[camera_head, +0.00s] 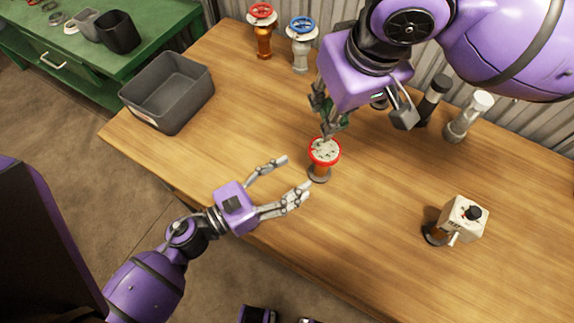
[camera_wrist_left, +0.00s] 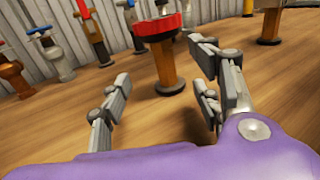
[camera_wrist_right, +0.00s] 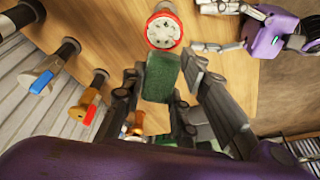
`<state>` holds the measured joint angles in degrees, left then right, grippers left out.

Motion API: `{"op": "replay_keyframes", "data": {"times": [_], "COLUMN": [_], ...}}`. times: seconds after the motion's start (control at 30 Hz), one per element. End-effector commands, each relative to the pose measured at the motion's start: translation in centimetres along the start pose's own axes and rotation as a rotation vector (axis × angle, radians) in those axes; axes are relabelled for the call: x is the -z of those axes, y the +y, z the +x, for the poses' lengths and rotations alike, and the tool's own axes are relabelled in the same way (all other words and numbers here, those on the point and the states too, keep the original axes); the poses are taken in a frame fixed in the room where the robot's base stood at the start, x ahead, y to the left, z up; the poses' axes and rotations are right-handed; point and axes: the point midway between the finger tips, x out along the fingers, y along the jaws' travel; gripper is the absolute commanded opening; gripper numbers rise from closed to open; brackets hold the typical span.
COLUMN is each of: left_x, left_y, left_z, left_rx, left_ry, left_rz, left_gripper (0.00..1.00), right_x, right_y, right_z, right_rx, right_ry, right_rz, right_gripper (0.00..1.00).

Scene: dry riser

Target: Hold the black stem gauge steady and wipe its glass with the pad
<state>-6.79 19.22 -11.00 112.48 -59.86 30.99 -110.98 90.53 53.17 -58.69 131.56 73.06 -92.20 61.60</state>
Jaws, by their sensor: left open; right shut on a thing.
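A gauge with a red rim and pale round face (camera_head: 325,150) stands upright on the bench. Its stem (camera_wrist_left: 164,65) looks orange-brown rather than black, above a dark round base. I cannot tell which thing is the black stem gauge. My left gripper (camera_head: 294,176) is open and empty, just left of the red-rimmed gauge; the stem shows ahead between its fingers in the left wrist view. My right gripper (camera_wrist_right: 162,82) is shut on a green pad (camera_wrist_right: 160,73), close to the gauge face. Whether pad and face touch is unclear.
A grey bin (camera_head: 168,92) stands at the bench's left end. A red-wheeled valve (camera_head: 263,35) and a blue-wheeled valve (camera_head: 301,45) stand at the back. A black post (camera_head: 432,98) and a pale post (camera_head: 468,116) stand back right. A white box (camera_head: 465,217) stands right; the front middle is clear.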

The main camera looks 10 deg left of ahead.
Motion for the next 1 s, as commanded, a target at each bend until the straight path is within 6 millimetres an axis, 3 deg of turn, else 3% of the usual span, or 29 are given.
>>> {"op": "replay_keyframes", "data": {"times": [0.1, 0.3, 0.5, 0.8, 1.0], "left_x": [-0.4, -0.3, -0.3, -0.3, -0.3], "left_y": [-0.1, 0.0, -0.1, -0.1, 0.0], "left_z": [2.9, 5.8, 7.2, 7.3, 7.3], "left_rx": [0.007, 0.005, 0.004, 0.003, 0.002], "left_ry": [-0.005, -0.003, -0.002, -0.001, -0.001], "left_rz": [0.005, 0.004, 0.003, 0.003, 0.003], "left_gripper": [0.58, 0.58, 0.58, 0.58, 0.32], "right_x": [0.0, 0.0, 0.0, 0.0, 0.0], "right_y": [0.0, 0.0, 0.0, 0.0, 0.0], "right_z": [0.0, 0.0, 0.0, 0.0, 0.0], "right_rx": [0.000, 0.000, 0.000, 0.000, 0.000], "right_ry": [0.000, 0.000, 0.000, 0.000, 0.000], "right_rz": [0.000, 0.000, 0.000, 0.000, 0.000], "right_gripper": [0.06, 0.06, 0.06, 0.06, 0.06]}}
